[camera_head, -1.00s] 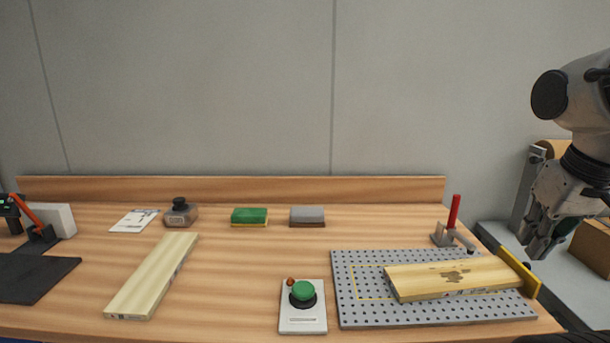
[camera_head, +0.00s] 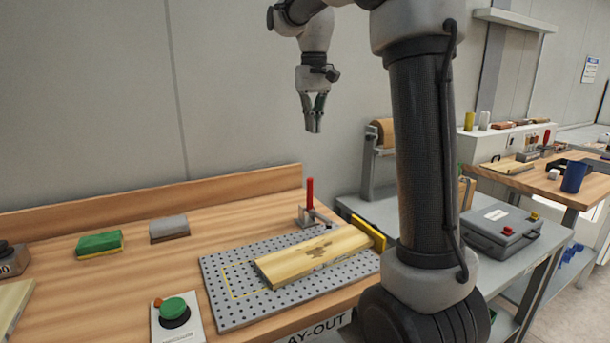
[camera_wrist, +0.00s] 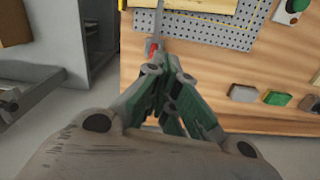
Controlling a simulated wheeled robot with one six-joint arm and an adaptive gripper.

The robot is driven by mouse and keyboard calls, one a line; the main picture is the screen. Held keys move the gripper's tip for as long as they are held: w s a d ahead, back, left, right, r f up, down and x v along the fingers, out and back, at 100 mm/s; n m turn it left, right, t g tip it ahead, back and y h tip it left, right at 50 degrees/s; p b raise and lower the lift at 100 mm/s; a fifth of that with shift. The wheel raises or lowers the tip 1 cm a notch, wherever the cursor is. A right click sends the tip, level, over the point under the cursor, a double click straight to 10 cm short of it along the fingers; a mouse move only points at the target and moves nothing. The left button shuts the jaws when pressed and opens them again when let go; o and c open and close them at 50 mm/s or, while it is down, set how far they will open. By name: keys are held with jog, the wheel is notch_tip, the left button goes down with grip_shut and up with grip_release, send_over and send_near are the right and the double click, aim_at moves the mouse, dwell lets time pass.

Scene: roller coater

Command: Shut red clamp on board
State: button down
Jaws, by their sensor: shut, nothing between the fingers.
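The red clamp (camera_head: 310,195) stands at the back right of the perforated plate, its red handle upright. In the wrist view the clamp's red handle (camera_wrist: 152,48) shows just past my fingertips, partly hidden by them. The wooden board (camera_head: 312,252) lies on the grey perforated plate (camera_head: 232,300), against a yellow stop (camera_head: 371,236) at its right end. My gripper (camera_head: 314,128) points down, shut and empty, in the air above and behind the clamp.
A green button box (camera_head: 174,322) stands left of the plate. Green (camera_head: 100,244) and grey (camera_head: 169,229) blocks sit near the wooden backboard (camera_head: 150,204). A lower grey bench with a grey case (camera_head: 500,232) is to the right. The air around my gripper is clear.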

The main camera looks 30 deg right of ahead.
jog(key=w+d+f+g, duration=0.1)
jog(key=w+f, duration=0.2)
jog(key=w, duration=0.3)
jog(key=w+d+f+g, duration=0.1)
jog(key=w+d+f, duration=0.1)
jog(key=w+f, duration=0.35)
jog(key=s+a+f, duration=0.1)
jog(key=s+f, duration=0.3)
jog(key=f, duration=0.4)
jog(key=shift+s+a+m+g, duration=0.2)
jog(key=shift+s+m+g, duration=0.05)
jog(key=shift+m+g, duration=0.05)
jog(key=shift+s, duration=0.75)
